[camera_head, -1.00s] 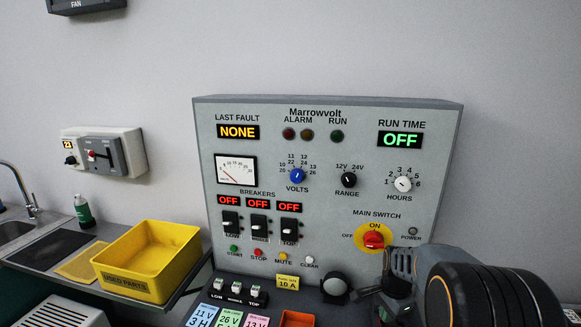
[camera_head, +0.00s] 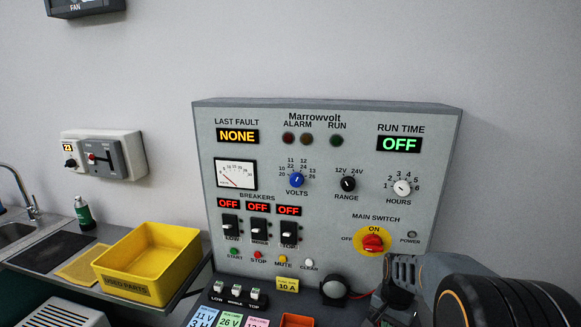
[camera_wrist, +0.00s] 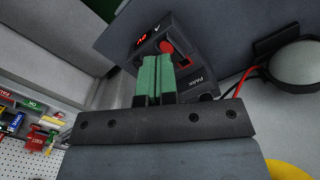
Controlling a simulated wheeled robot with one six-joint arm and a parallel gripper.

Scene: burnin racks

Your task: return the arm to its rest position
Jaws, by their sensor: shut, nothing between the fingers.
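My arm (camera_head: 490,300) shows at the lower right of the head view, in front of the right part of the grey Marrowvolt panel (camera_head: 270,110). Its wrist end is beside and below the red main switch (camera_head: 373,243) on its yellow plate, apart from it in the picture. In the wrist view my gripper (camera_wrist: 155,65) has its two green fingers together with nothing between them. Beyond them is a dark box (camera_wrist: 160,50) with a red button and a red display. My fingertips cannot be made out in the head view.
A yellow used-parts bin (camera_head: 150,290) stands on the bench at left, near a sink (camera_head: 15,232). A black round knob-like part (camera_head: 334,288) and an orange tray (camera_head: 297,321) lie below the panel. A pegboard with coloured items (camera_wrist: 35,150) is at left in the wrist view.

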